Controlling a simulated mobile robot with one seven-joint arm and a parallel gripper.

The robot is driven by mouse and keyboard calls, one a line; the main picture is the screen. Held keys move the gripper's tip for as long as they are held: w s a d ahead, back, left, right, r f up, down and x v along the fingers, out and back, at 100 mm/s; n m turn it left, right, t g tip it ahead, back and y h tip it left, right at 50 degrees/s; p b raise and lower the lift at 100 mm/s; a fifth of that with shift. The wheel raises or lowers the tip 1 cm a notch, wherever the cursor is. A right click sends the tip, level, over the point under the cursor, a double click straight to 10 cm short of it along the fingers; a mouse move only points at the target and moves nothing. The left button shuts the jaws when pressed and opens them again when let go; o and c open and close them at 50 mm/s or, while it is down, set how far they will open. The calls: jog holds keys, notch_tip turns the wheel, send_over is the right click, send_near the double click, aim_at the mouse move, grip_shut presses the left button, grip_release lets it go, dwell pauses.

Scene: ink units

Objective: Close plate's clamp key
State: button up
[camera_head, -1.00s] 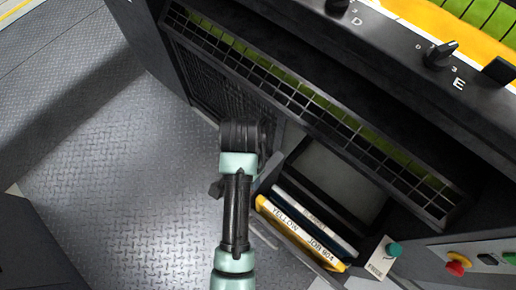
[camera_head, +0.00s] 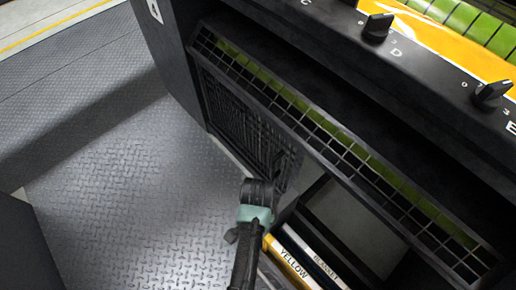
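I cannot make out a plate's clamp key for certain. The black dial knobs (camera_head: 378,27) on the dark panel at the upper right each have a 0 and a 3 beside them; the letters C, D and E are printed along the panel. My dark arm with a mint band reaches up from the bottom centre, in front of the machine. The arm end in view touches no knob.
A grid guard (camera_head: 330,145) runs diagonally across the dark machine front, with green showing behind it. Yellow (camera_head: 291,262) and white (camera_head: 311,257) labelled items stand in a low holder beside my arm. The patterned metal floor (camera_head: 120,215) at left is clear.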

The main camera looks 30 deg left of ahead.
grip_shut()
dwell(0.3)
jog(key=shift+n+p, duration=0.3)
jog(key=shift+p, duration=0.1)
jog(key=n+p, duration=0.2)
jog(key=shift+r+p, duration=0.2)
jog(key=shift+p, duration=0.15)
jog(key=n+p, duration=0.3)
jog(key=n, duration=0.3)
jog(key=shift+f, duration=0.1)
jog(key=n+p, duration=0.2)
jog(key=n, duration=0.2)
jog(key=n+p, duration=0.1)
jog(key=n, duration=0.4)
jog(key=shift+f+p, duration=0.15)
jog(key=shift+p, duration=0.15)
jog(key=shift+n, duration=0.3)
